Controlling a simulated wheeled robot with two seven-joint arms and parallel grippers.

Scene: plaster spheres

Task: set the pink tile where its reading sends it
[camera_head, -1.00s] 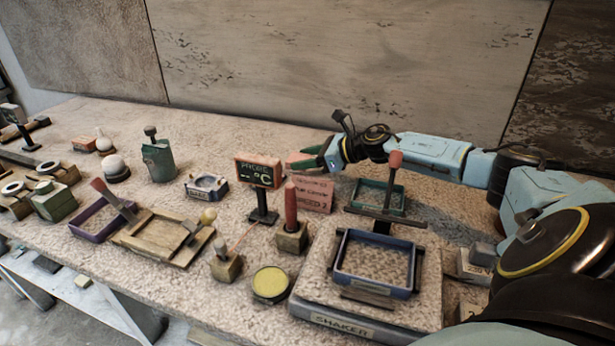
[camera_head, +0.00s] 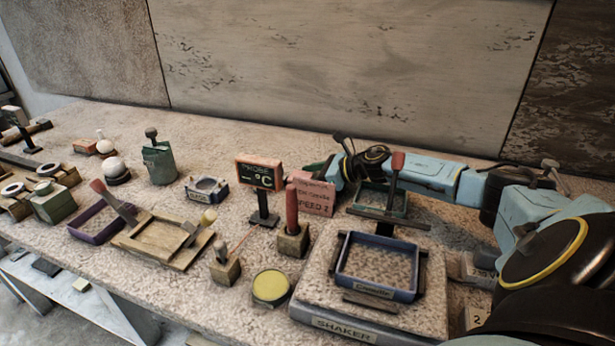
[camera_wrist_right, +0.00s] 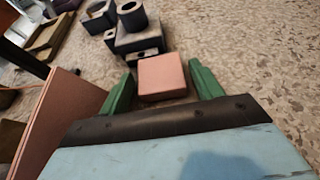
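The pink tile (camera_wrist_right: 163,78) shows in the right wrist view as a small pink block between the green fingers of my right gripper (camera_wrist_right: 160,69). Narrow gaps show between tile and fingers on both sides, so the gripper looks open around it. In the head view my right gripper (camera_head: 318,168) is low behind the pink card (camera_head: 313,198) marked SPEED 2, which hides most of its fingers and the tile. The probe display (camera_head: 259,174) shows PROBE and a C; any number is unreadable. My left gripper is not in view.
A blue tray (camera_head: 343,268) sits on the shaker (camera_head: 345,329); a green tray (camera_head: 364,199) lies behind it, close to my right arm. A red-handled block (camera_head: 292,240), yellow dish (camera_head: 270,286) and wooden frame (camera_head: 150,250) stand nearby. The pink card's back (camera_wrist_right: 62,120) is close beside the gripper.

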